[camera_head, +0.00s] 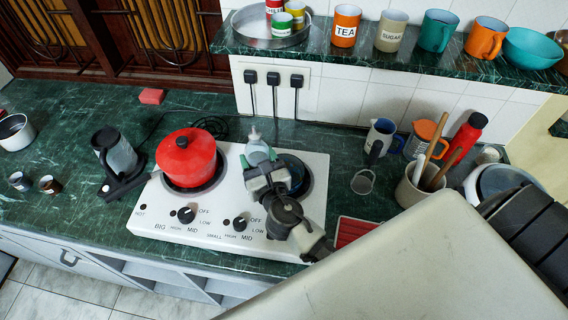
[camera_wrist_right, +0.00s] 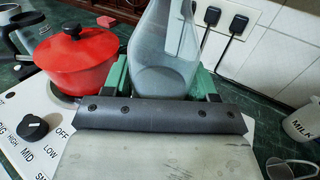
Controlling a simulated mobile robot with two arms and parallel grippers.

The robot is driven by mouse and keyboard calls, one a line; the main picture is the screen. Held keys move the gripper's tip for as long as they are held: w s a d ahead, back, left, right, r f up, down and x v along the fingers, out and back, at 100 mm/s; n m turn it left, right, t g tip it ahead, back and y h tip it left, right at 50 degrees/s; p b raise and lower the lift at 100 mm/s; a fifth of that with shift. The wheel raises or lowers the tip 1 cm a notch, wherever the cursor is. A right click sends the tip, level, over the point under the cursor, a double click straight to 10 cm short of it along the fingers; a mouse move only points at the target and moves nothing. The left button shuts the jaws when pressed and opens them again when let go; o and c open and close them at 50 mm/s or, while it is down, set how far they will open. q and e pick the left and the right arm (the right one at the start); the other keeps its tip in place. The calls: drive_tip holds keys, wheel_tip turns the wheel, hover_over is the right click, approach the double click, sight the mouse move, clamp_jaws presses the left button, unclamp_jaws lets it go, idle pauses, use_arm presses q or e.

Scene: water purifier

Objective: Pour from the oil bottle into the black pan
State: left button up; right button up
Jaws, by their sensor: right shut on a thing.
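My right gripper (camera_head: 262,170) is shut on a clear grey bottle (camera_head: 255,148), the oil bottle, over the right half of the white stove. In the right wrist view the bottle (camera_wrist_right: 166,62) stands nearly upright between the green fingers (camera_wrist_right: 160,78), its body wide and its neck out of frame above. A dark round shape (camera_head: 298,178) lies on the right burner, partly hidden by my gripper; I cannot tell whether it is the black pan or the bare burner. My left gripper is not in view.
A red lidded pot (camera_head: 187,158) sits on the left burner, close left of the bottle. Mugs (camera_head: 382,137), a utensil pot (camera_head: 412,188) and a red bottle (camera_head: 466,138) stand right. A shelf (camera_head: 375,55) overhangs the back.

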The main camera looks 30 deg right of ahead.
sight(258, 147)
wheel_tip(258, 147, up, 6)
drive_tip(key=p, duration=0.6)
drive_tip(key=shift+r, duration=0.2)
drive_tip(key=shift+f, duration=0.1)
drive_tip(key=shift+f, duration=0.1)
